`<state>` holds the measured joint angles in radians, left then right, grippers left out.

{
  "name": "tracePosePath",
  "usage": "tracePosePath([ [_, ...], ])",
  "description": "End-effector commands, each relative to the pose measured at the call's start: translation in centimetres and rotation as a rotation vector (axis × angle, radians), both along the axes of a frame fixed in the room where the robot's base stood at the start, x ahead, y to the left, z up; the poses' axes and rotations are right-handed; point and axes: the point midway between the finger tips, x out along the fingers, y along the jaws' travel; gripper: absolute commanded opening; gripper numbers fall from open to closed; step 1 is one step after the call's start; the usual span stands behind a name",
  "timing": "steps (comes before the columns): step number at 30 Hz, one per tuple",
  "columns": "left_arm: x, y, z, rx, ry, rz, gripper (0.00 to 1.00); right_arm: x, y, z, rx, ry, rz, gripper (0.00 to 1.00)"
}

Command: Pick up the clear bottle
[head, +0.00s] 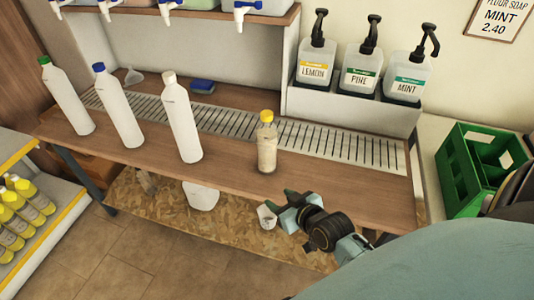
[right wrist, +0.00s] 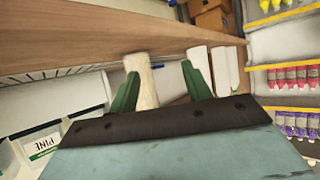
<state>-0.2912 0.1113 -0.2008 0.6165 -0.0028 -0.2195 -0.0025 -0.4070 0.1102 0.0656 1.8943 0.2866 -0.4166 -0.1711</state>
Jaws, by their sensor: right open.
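The clear bottle (head: 267,145) has a yellow cap and pale contents, and stands upright near the front edge of the wooden counter (head: 235,182). My right gripper (head: 283,204) is in front of the counter edge, below and slightly right of the bottle in the head view. It is open and empty. In the right wrist view the bottle (right wrist: 147,85) shows between the two green fingers of the gripper (right wrist: 164,66), closer to the left finger; contact cannot be made out. My left gripper is not in view.
White bottles with green (head: 68,95), blue (head: 118,105) and white (head: 181,118) caps stand left on the counter. A slotted drain grate (head: 330,143) runs behind. Pump bottles (head: 366,70) stand at the back right. A green crate (head: 462,175) is at the right.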

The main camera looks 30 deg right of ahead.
Motion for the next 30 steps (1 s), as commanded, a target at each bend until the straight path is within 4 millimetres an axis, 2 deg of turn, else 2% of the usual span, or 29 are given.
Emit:
tracePosePath([
  [1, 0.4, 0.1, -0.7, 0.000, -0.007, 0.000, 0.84, 1.4, -1.3, 3.7, -0.002, -0.131, -0.024, 0.49],
  [3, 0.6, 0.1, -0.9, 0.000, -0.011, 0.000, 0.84, 2.5, -3.0, 8.1, -0.005, -0.286, -0.060, 0.49],
  [6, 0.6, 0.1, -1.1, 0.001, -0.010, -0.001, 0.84, 3.0, -4.6, 11.6, -0.012, -0.417, -0.097, 0.49],
  [9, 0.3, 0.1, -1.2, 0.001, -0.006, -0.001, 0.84, 3.4, -5.4, 13.3, -0.018, -0.480, -0.117, 0.49],
  [13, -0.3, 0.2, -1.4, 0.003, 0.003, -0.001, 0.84, 5.1, -5.7, 13.8, -0.015, -0.498, -0.123, 0.49],
  [21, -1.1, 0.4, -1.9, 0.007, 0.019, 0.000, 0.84, 9.8, -6.0, 13.6, -0.015, -0.493, -0.122, 0.49],
  [30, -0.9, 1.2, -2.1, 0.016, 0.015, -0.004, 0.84, 11.9, -6.0, 13.5, -0.016, -0.490, -0.120, 0.49],
])
